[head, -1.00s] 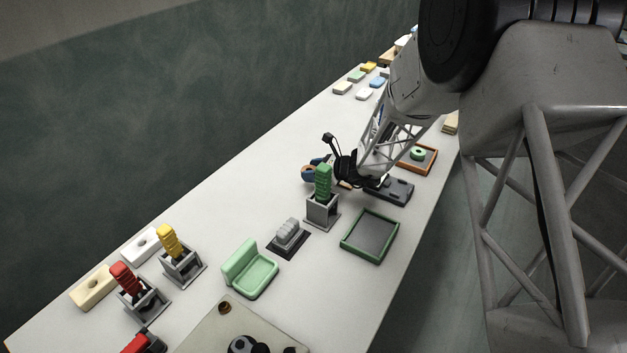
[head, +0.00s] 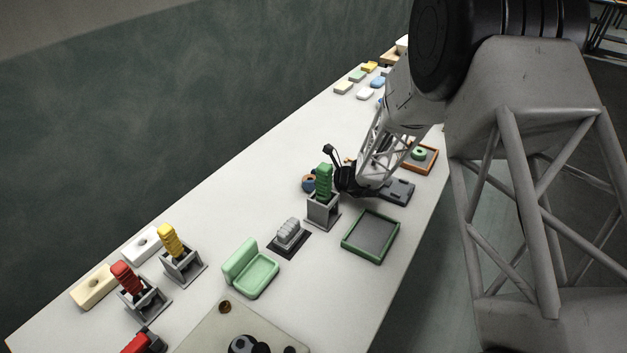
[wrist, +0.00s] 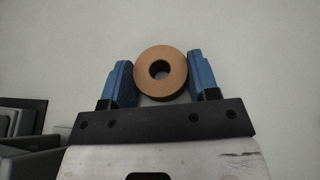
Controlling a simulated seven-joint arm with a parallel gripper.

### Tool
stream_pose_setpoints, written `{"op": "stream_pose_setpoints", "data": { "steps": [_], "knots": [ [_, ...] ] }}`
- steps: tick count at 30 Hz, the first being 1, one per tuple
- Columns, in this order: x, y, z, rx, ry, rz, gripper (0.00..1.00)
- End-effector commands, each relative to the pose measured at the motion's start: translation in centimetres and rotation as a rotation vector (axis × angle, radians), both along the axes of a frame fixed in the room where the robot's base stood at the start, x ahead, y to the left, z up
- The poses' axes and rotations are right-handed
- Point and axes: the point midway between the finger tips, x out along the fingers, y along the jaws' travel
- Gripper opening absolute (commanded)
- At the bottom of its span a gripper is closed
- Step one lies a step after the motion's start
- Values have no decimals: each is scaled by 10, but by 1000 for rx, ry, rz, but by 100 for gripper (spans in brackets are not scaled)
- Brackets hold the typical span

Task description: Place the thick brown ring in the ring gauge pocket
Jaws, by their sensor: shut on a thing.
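The thick brown ring (wrist: 178,81) is held between the two blue fingers of my gripper (wrist: 161,76) in the wrist view, its round hole facing the camera. In the head view my gripper (head: 309,183) is just behind the green ribbed block, which partly hides the fingers and ring. The gap between the ring and the table is hard to judge. A dark grey block (head: 401,190) lies right of my wrist, partly covered by my arm. I cannot tell whether it is the ring gauge pocket; its top is not clear.
The green ribbed block stands in a grey holder (head: 323,212) close beside my gripper. A green-rimmed tray (head: 371,236) is at the front right, and an orange tray (head: 434,160) holds a green ring. Dark fixtures (wrist: 25,115) show left in the wrist view.

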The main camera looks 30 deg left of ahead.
Motion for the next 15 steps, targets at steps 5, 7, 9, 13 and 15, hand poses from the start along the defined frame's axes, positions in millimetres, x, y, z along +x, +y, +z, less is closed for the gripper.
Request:
{"op": "stream_pose_setpoints", "data": {
  "steps": [5, 7, 9, 13, 15],
  "knots": [
    [0, 0, 0, 0, 0, 0, 30],
    [0, 0, -2, 0, 0, 0, 30],
    [0, 0, -3, 0, 0, 0, 30],
    [0, 0, -3, 0, 0, 0, 75],
    [0, 0, -3, 0, 0, 0, 80]
  ]
}}
